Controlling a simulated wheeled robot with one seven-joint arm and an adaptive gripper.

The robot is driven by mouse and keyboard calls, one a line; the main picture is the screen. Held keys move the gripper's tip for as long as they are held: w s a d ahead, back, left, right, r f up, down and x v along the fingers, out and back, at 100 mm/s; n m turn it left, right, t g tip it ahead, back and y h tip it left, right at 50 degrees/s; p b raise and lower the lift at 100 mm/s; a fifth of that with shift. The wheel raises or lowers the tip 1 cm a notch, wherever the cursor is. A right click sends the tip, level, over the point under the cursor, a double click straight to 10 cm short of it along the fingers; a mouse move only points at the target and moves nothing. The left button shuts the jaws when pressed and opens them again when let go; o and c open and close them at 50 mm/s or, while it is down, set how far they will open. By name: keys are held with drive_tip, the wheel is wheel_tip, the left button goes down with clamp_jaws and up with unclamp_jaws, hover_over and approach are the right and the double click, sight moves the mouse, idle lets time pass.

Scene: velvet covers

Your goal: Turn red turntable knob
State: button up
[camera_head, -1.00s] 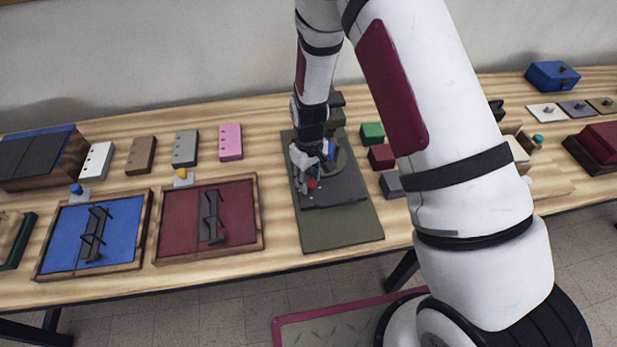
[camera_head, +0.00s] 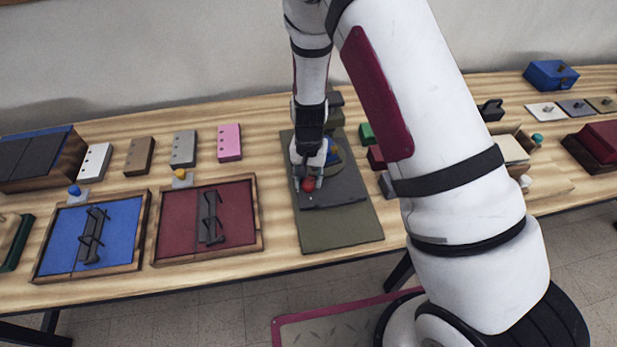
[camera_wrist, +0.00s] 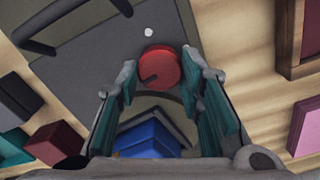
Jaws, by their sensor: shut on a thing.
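The red turntable knob (camera_head: 309,184) sits on a dark grey plate on an olive board (camera_head: 340,236). In the wrist view the round red knob (camera_wrist: 160,68) lies between the ends of my gripper's two teal-padded fingers. My gripper (camera_head: 309,182) points down over the knob and is shut on it, with a finger on either side. A dark slot marks the knob's face, and a small white dot (camera_wrist: 149,32) lies beyond it. A blue block (camera_wrist: 148,138) shows between the finger bases, partly hidden.
A red framed panel (camera_head: 178,222) and a blue framed panel (camera_head: 118,236), each with a dark handle, lie to the left. A green block (camera_head: 366,134) and other small blocks stand close on the right. My arm hides part of the table there.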

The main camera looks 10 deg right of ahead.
sight(309, 181)
drive_tip(key=shift+m, duration=1)
drive_tip(key=o, duration=1.2)
drive_tip(key=shift+c, duration=0.2)
wheel_tip(309, 181, up, 12)
